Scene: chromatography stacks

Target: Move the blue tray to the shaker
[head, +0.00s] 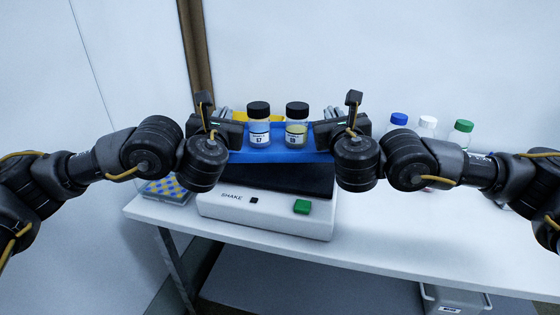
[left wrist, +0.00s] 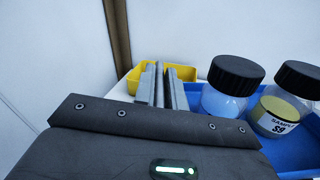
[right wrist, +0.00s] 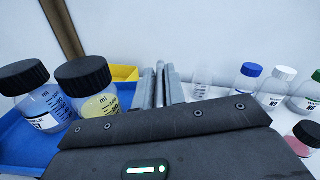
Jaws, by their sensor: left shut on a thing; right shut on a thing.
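The blue tray (head: 278,156) is held level between my two grippers, over the shaker (head: 265,215). Its gap above the shaker's dark top is hard to judge. Two black-capped bottles stand upright in the tray, one with bluish liquid (head: 259,128) and one with yellowish liquid (head: 296,128). My left gripper (head: 226,113) is shut on the tray's left side; its fingers also show in the left wrist view (left wrist: 162,88). My right gripper (head: 332,113) is shut on the right side; its fingers show in the right wrist view (right wrist: 161,88). The wrists partly hide the tray ends.
A yellow tray (left wrist: 187,74) stands behind the blue tray. A blue-yellow checkered rack (head: 167,189) is left of the shaker. The bench front right is clear.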

